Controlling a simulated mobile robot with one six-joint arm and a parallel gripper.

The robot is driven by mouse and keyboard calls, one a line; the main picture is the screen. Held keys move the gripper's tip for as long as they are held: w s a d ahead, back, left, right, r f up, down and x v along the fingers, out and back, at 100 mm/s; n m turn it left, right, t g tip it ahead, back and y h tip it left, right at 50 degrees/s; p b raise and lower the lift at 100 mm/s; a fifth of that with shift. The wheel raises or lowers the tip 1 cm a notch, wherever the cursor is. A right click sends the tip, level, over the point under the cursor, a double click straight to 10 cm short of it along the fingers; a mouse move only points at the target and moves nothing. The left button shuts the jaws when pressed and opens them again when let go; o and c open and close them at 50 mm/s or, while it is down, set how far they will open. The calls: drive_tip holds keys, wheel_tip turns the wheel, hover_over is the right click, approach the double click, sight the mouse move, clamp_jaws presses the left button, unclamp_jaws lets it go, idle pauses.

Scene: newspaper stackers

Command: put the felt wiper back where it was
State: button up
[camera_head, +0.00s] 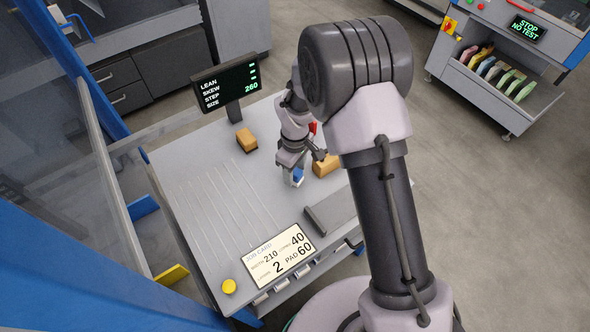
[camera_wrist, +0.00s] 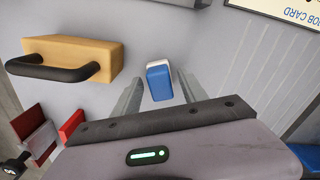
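A small blue block with a white layer along its edge, which looks like the felt wiper (camera_wrist: 160,84), is on the grey table top. It also shows in the head view (camera_head: 298,175), just under my gripper (camera_head: 293,168). In the wrist view, my gripper (camera_wrist: 160,77) is open, with one finger on each side of the block and a gap on both sides. I cannot tell how far down the fingers reach. A tan block with a black handle (camera_wrist: 78,55) lies beside it; part of it shows in the head view (camera_head: 324,166).
A second tan block (camera_head: 246,140) stands near the display post (camera_head: 234,112). A dark grey bar (camera_head: 330,211) and a job card (camera_head: 279,255) lie toward the front, with a yellow button (camera_head: 229,286). The grooved left area of the table (camera_head: 215,195) is clear.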

wheel_tip(320, 180, up, 12)
drive_tip(key=p, duration=0.5)
wheel_tip(320, 180, up, 12)
drive_tip(key=r+m+t, duration=0.1)
drive_tip(key=m+t, duration=0.1)
drive_tip(key=m, duration=0.3)
hover_over(295, 171)
drive_tip(key=s+d, duration=0.3)
drive_tip(key=d, duration=0.1)
drive_tip(key=s+d+r+m+t, duration=0.1)
drive_tip(key=s+d+r+m, duration=0.1)
drive_tip(key=s, duration=0.4)
drive_tip(key=s+d+r+m+t+y, duration=0.1)
drive_tip(key=s+d+r+m, duration=0.1)
drive_tip(key=s+r+m, duration=0.3)
drive_tip(key=s+d+r+m+t+y, duration=0.1)
drive_tip(key=s+d+r+m, duration=0.1)
drive_tip(key=s, duration=0.7)
drive_tip(key=shift+r+m+t, duration=0.4)
drive_tip(key=shift+r+m, duration=0.5)
drive_tip(key=shift+r, duration=0.05)
